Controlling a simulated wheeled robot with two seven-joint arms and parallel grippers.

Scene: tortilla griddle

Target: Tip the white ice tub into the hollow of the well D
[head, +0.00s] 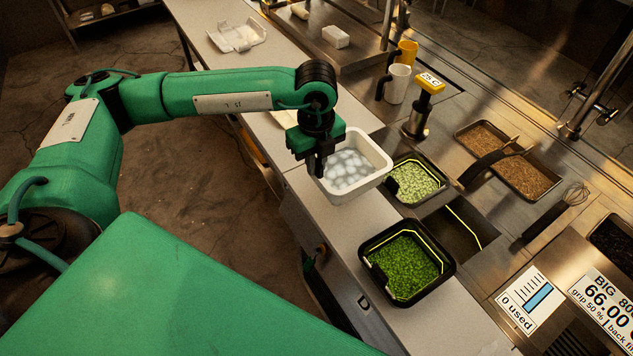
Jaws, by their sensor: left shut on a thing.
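The white ice tub (372,186) is full of pale, rounded ice pieces. It looks roughly level, at the right edge of the pale counter. My left gripper (317,165) is shut on the tub's left wall, fingers pointing down over the rim. I cannot tell whether the tub's base touches the counter. An open, empty hollow (452,232) with a yellow line along its edge lies in the steel top, right of the tub. I see no letter D on it, so I cannot tell if it is well D. My right gripper is out of view.
A black pan of light green pieces (415,181) sits just right of the tub. A black pan of darker green pieces (407,263) stands nearer. A yellow-topped device (428,88), white mug (397,83), brown-filled trays (523,177) and a whisk (565,205) lie beyond.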

